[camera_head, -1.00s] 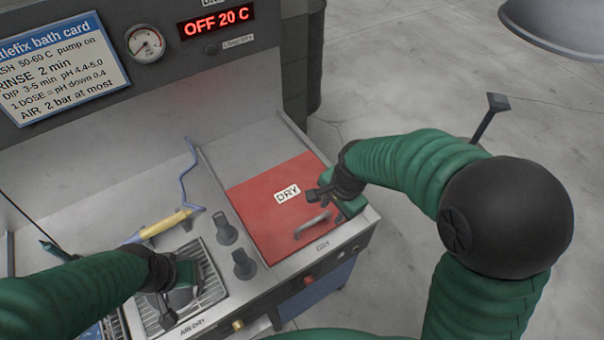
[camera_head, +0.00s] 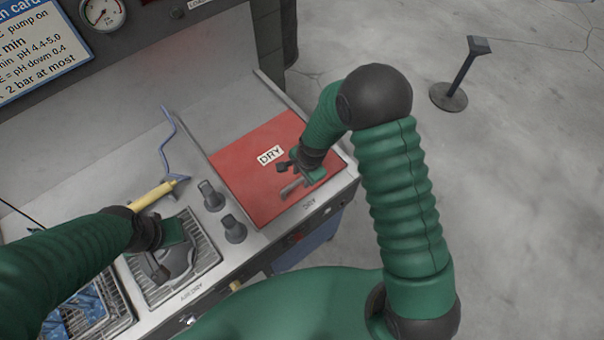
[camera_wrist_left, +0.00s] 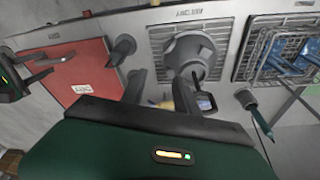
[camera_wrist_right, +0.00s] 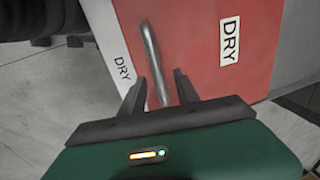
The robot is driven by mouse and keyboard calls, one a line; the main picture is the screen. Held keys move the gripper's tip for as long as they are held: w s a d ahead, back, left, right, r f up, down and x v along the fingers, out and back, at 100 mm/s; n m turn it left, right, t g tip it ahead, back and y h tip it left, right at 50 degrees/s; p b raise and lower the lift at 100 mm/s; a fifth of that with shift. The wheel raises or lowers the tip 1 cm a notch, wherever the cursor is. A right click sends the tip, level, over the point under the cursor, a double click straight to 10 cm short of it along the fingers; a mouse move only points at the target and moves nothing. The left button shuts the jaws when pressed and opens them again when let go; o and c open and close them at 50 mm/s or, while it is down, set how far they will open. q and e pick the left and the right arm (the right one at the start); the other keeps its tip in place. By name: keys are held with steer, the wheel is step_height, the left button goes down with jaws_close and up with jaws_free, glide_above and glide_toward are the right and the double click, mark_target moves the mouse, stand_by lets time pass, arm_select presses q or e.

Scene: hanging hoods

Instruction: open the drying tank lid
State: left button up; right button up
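The drying tank lid (camera_head: 240,185) is a flat red panel marked DRY, lying closed in the counter. Its grey bar handle (camera_head: 292,187) stands near the front edge and shows clearly in the right wrist view (camera_wrist_right: 153,62). My right gripper (camera_head: 289,180) is over the handle. In the right wrist view its two fingers (camera_wrist_right: 160,92) are apart, with the handle's near end between them; I cannot tell whether they touch it. My left gripper (camera_head: 157,268) is over the AIR-DRY grate, and its fingers (camera_wrist_left: 160,92) are apart in the left wrist view.
A grey piece (camera_wrist_left: 190,52) lies on the AIR-DRY grate (camera_head: 205,257). Two dark knobs (camera_head: 234,228) stand between grate and lid. A yellow-handled tool (camera_head: 155,194) lies behind the grate. A wire basket (camera_head: 110,310) with blue items is at the left. A post (camera_head: 460,80) stands on open floor.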

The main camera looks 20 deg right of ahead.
steer(key=shift+s+f, duration=0.15)
steer(key=shift+a, duration=0.4)
steer(key=c, duration=0.6)
jaws_close()
steer(key=shift+d, duration=0.2)
steer(key=shift+w, duration=0.35)
